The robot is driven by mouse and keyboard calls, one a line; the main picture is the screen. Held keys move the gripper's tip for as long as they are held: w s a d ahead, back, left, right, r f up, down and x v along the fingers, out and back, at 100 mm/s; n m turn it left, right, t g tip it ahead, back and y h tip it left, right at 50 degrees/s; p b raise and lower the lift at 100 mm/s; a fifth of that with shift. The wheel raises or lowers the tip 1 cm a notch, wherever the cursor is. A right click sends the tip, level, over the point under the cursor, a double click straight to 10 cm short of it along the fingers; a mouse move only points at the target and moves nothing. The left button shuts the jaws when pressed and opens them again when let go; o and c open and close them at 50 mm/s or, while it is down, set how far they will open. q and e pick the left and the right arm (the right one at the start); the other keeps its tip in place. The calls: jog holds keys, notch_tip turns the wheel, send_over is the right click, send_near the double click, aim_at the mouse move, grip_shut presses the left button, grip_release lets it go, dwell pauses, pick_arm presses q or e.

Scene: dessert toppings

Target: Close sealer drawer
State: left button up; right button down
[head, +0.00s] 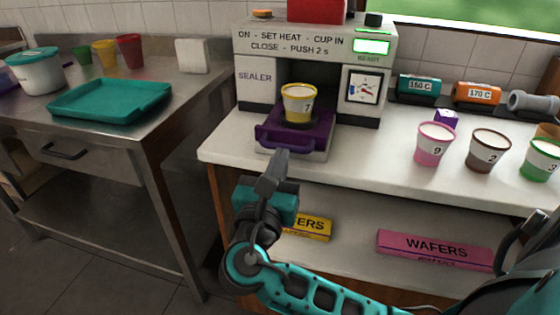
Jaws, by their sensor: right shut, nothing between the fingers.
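The sealer (315,65) stands on the white counter, with a lit green display reading READY and a dial on its right side. Its purple drawer (290,142) is pulled out toward me. A yellow cup (298,104) marked 7 sits upright in the drawer's holder, under the sealer's opening. My right gripper (280,158) is shut and empty, just in front of the drawer's purple handle; I cannot tell whether it touches the handle. My left gripper is not in view.
Cups in pink (433,143), brown (487,149) and green (541,159) stand on the counter to the right. Orange (477,94) and teal (419,87) cylinders lie behind them. Wafer boxes (436,250) lie on the shelf below. A teal tray (72,112) is on the steel table at left.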

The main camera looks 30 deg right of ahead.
aim_at(289, 140)
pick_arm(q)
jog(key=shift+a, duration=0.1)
pick_arm(e)
jog(key=x, duration=0.1)
jog(key=p+x, duration=0.2)
jog(key=x, duration=0.1)
jog(key=shift+w+d+f, duration=0.1)
jog(key=shift+f, duration=0.15)
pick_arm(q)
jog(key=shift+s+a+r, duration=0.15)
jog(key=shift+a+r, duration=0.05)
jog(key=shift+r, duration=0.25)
pick_arm(e)
jog(key=shift+f, duration=0.1)
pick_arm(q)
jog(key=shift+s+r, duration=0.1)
